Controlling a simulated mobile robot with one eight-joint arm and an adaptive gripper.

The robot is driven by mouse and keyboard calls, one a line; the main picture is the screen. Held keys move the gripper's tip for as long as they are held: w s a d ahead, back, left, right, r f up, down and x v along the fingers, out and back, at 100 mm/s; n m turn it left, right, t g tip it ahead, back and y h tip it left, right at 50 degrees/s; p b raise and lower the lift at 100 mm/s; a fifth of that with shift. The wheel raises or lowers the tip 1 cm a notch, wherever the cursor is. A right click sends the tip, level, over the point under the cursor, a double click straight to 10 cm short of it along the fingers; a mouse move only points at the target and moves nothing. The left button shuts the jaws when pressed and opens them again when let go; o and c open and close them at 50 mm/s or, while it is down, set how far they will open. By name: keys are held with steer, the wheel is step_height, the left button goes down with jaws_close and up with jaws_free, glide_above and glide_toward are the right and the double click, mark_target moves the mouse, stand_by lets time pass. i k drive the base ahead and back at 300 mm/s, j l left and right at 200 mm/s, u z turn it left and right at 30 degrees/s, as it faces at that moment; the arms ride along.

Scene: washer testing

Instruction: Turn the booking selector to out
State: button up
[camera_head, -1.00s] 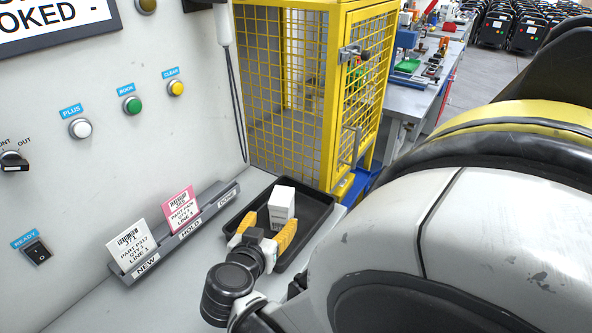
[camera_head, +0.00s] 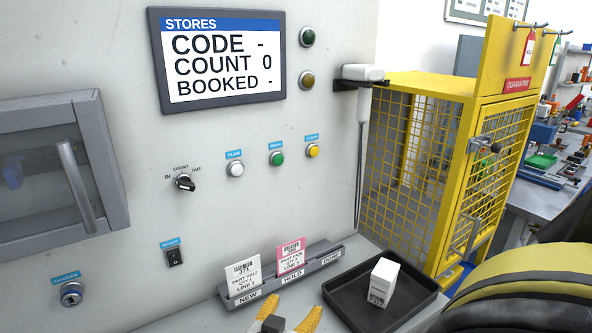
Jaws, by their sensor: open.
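The booking selector (camera_head: 184,182) is a small black rotary knob on the grey panel, left of centre. Labels IN, COUNT and OUT stand around it from left to right. The knob is small here, and I cannot tell for certain which label it points at. My gripper (camera_head: 292,308) shows at the bottom edge with its yellow fingers apart and nothing between them. It is low and to the right of the selector, well apart from it. The rest of my gripper is cut off by the frame.
The screen (camera_head: 222,62) reads CODE -, COUNT 0, BOOKED -. White, green and yellow buttons (camera_head: 276,159) sit right of the selector, a black rocker switch (camera_head: 174,257) below. A card rack (camera_head: 245,296) and a black tray (camera_head: 345,288) with a white box (camera_head: 383,283) stand below. A yellow cage (camera_head: 440,88) is at right.

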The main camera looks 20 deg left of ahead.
mark_target(184, 183)
steer(key=u, duration=1.6)
